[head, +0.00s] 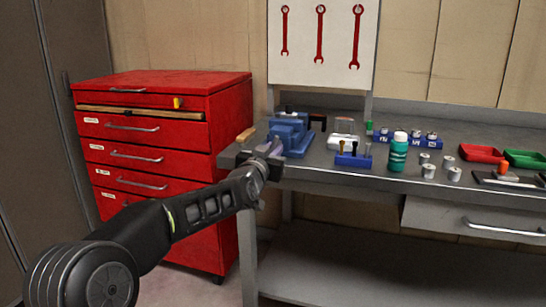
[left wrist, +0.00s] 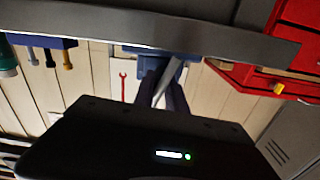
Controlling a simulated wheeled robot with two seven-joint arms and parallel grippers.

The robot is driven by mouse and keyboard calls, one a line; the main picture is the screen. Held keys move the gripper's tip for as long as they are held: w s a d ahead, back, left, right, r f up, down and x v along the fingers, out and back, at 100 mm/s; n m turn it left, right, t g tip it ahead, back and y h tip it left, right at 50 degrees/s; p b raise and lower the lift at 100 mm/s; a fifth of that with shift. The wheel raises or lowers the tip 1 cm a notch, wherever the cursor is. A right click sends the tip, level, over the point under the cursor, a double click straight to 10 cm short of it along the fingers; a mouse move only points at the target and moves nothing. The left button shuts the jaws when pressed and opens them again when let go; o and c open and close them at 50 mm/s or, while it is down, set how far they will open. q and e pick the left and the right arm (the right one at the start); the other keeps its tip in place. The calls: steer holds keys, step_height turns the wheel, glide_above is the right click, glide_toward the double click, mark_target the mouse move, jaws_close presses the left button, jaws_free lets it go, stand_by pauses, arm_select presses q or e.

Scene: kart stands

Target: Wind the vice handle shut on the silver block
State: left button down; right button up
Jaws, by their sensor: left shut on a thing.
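The blue vice (head: 291,131) stands at the left front of the grey workbench. My left gripper (head: 268,154) is at its near side, at the bench's front edge. In the left wrist view its dark fingers (left wrist: 163,88) are shut on a silver bar, the vice handle (left wrist: 166,82), which slants between them. Part of the blue vice (left wrist: 150,50) shows just beyond the fingers. I cannot make out the silver block; the vice jaws are too small and partly covered to tell what is between them. My right gripper is not in view.
A red drawer cabinet (head: 150,145) stands left of the bench, close to my left arm. Right of the vice are a blue tool holder (head: 353,161), a green bottle (head: 398,155), several silver cylinders (head: 428,171) and a red tray (head: 481,153). The bench front edge (head: 350,180) is near my gripper.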

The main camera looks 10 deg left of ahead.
arm_select(q)
steer(key=n+b, duration=0.2)
steer(key=n, duration=0.3)
steer(key=shift+f+n, duration=0.1)
steer(key=shift+n, duration=0.2)
steer(key=shift+n+b, duration=0.65)
steer(key=shift+n, duration=1.25)
steer(key=c, duration=1.3)
jaws_free()
steer(key=shift+c, duration=0.2)
steer(key=shift+s, duration=0.1)
steer(key=s, duration=0.7)
steer(key=shift+s+a, duration=0.2)
steer(key=shift+s, duration=0.1)
